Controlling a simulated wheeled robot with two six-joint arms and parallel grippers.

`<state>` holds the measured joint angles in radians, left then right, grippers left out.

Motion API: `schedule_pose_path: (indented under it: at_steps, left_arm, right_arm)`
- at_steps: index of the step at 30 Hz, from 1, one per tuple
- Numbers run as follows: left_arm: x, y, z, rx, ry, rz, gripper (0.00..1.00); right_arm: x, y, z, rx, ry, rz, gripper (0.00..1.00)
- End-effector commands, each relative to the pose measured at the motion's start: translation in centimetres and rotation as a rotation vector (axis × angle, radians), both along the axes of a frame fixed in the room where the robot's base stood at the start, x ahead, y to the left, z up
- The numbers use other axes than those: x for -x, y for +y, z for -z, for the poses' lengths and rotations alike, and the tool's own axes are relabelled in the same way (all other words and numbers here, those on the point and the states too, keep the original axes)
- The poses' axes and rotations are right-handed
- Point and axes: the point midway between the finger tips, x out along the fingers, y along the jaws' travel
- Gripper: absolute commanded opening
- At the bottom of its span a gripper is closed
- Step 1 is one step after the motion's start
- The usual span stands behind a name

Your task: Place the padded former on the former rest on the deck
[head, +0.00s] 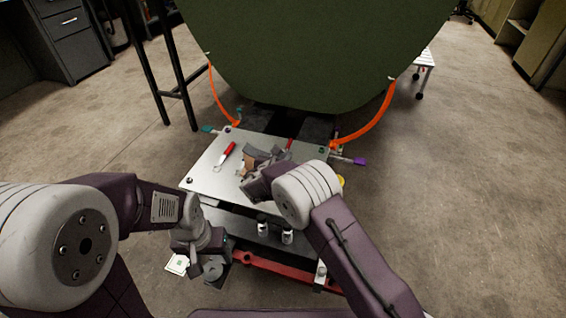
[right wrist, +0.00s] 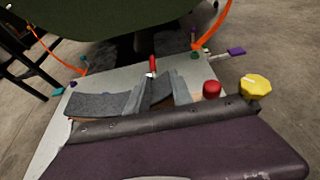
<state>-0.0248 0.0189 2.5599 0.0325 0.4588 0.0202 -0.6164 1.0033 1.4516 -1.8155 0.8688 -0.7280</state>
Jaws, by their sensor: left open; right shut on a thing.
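The padded former (right wrist: 95,104) is a dark grey padded piece, low over the pale metal deck (right wrist: 50,150) in the right wrist view. In the head view it shows as a small grey and tan piece (head: 252,154) on the far side of my right gripper (head: 268,162). My right gripper is shut on the former; its fingers (right wrist: 155,92) show in the right wrist view. I cannot tell whether the former touches the deck. The former rest cannot be made out clearly. My left gripper (head: 204,264) is open and empty, low in front of the deck.
A red-handled tool (head: 228,154) lies on the deck (head: 205,175). A red knob (right wrist: 211,89) and a yellow knob (right wrist: 256,85) stand on the right. Orange straps (head: 372,120) run down from the big green fuselage panel (head: 315,50). A purple-ended clamp (head: 359,161) sticks out right.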

Motion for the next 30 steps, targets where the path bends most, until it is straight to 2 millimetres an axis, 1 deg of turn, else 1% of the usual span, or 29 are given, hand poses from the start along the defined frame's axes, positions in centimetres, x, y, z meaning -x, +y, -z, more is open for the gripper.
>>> schedule_pose_path:
  at_steps: [1, 6, 11, 12, 14, 15, 23, 30]
  left_arm:
    - [0.0, 0.0, 0.9, 0.000, 0.000, 0.000, 0.64]
    - [0.0, 0.0, 0.5, 0.000, 0.000, 0.000, 0.64]
    - [0.0, 0.0, 0.8, 0.000, 0.000, 0.000, 0.64]
    - [0.0, 0.0, 0.8, 0.000, 0.000, 0.000, 0.64]
    - [0.0, 0.0, 0.7, 0.000, 0.000, 0.000, 0.64]
    - [0.0, 0.0, 0.7, 0.000, 0.000, 0.000, 0.64]
    - [0.0, 0.0, 0.7, 0.000, 0.000, 0.000, 0.64]
    - [0.0, 0.0, -0.4, 0.000, 0.000, 0.000, 0.64]
  right_arm:
    - [-0.1, 0.0, 0.9, -0.001, -0.004, 0.001, 0.00]
    - [-0.1, 0.0, 0.5, -0.002, -0.005, 0.000, 0.00]
    - [-0.1, 0.0, 1.0, -0.001, -0.005, 0.001, 0.00]
    - [0.0, 0.0, 1.2, -0.001, -0.001, 0.000, 0.30]
    - [0.0, 0.0, 1.0, -0.001, -0.001, 0.000, 0.47]
    - [0.0, 0.0, 1.1, -0.001, -0.001, 0.000, 0.49]
    - [0.0, 0.0, 1.0, -0.001, -0.001, 0.000, 0.49]
    - [0.1, 0.2, -0.2, -0.001, 0.000, 0.003, 0.49]
